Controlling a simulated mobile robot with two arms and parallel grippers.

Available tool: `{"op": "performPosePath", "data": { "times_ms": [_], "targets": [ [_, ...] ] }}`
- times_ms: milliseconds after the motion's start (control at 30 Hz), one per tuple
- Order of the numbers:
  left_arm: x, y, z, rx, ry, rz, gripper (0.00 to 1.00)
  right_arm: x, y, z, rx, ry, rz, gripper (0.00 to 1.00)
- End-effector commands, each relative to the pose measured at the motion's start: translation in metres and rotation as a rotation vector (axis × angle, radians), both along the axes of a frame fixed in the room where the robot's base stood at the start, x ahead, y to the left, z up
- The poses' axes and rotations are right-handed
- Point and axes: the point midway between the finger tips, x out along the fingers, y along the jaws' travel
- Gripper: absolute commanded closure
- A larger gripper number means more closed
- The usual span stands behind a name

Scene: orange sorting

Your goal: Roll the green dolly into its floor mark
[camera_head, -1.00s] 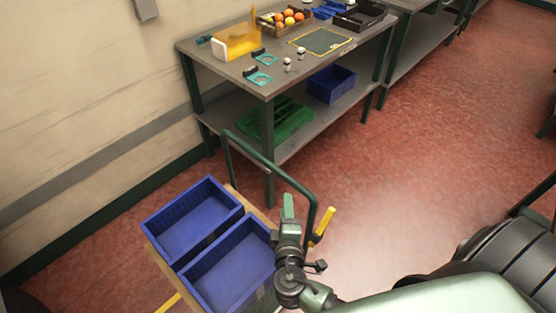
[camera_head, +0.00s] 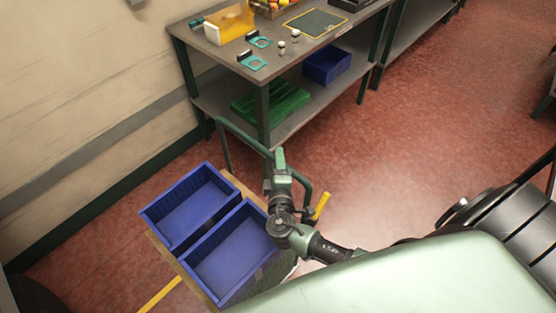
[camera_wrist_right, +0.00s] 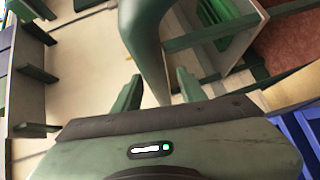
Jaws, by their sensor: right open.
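The green dolly has a dark green tube handle (camera_head: 234,132) and a wooden deck (camera_head: 163,253) carrying two blue crates. A yellow floor line (camera_head: 160,295) runs out from its near left side; whether it belongs to the dolly's mark I cannot tell. My right gripper (camera_head: 279,156) is at the handle's top bar, its jaws open. In the right wrist view a thick green tube (camera_wrist_right: 149,45) rises just beyond and between the two open fingers; contact cannot be made out. My arm hides part of the handle. My left gripper is not in view.
A workbench (camera_head: 214,52) stands behind the dolly, with a green crate (camera_head: 270,103) and a blue bin (camera_head: 327,65) on its lower shelf. The wall (camera_head: 80,100) is close on the left. Red floor (camera_head: 400,140) is clear to the right.

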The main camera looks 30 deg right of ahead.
Motion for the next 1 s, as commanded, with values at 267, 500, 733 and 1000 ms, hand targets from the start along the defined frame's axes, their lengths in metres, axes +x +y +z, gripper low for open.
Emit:
{"op": "performPosePath", "data": {
  "times_ms": [267, 500, 733, 1000],
  "targets": [
    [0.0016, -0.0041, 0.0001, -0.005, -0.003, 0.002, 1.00, -0.0005, 0.0001, -0.0004, 0.000, 0.001, 0.000, 1.00],
    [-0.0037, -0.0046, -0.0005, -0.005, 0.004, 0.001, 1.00, -0.0006, 0.0001, -0.0006, 0.000, 0.001, 0.000, 1.00],
    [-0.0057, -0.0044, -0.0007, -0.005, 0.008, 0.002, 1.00, -0.0008, 0.0000, -0.0008, 0.000, 0.002, 0.000, 1.00],
    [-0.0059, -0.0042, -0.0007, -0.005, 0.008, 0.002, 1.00, -0.0009, 0.0001, -0.0011, 0.000, 0.002, -0.001, 1.00]
  ]
}}
